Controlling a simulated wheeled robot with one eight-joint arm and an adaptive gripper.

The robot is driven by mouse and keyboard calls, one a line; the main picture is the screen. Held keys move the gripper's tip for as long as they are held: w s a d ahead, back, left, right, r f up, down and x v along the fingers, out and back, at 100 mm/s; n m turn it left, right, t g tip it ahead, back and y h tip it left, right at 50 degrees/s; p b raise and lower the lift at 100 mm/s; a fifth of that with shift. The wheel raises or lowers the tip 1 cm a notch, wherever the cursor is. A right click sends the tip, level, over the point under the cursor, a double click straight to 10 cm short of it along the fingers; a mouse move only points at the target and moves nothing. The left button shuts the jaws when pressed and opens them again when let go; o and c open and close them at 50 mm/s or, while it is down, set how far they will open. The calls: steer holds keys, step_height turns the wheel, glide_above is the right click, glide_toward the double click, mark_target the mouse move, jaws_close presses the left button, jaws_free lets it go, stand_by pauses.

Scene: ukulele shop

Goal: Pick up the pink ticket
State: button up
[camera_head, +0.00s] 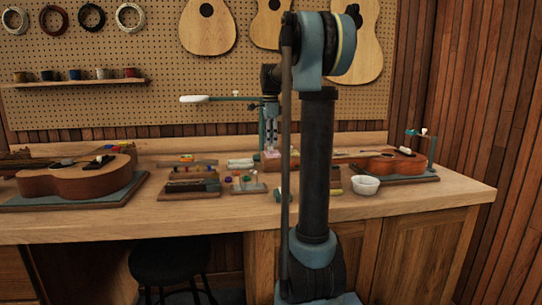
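A small pale pink piece (271,154), which looks like the pink ticket, shows on the workbench just left of my arm's thick dark column. It is too small to make out its edges or any print. My gripper (269,147) hangs pointing down right over it, with its fingertips close to or at the pink piece. I cannot tell whether the fingers touch it or how far they are apart. My arm's column hides part of the bench to the right of the gripper.
A ukulele body on a mat (131,189) lies at left; another instrument (390,163) lies at right. Small trays of parts (190,195) stand left of the gripper. A white-tipped lever (195,99) juts out beside my wrist.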

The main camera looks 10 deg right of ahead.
mark_target(272, 151)
steer(key=shift+f, duration=1.3)
steer(key=shift+c, duration=0.3)
steer(key=c, duration=0.7)
steer(key=shift+r, duration=0.1)
steer(key=shift+c, duration=0.2)
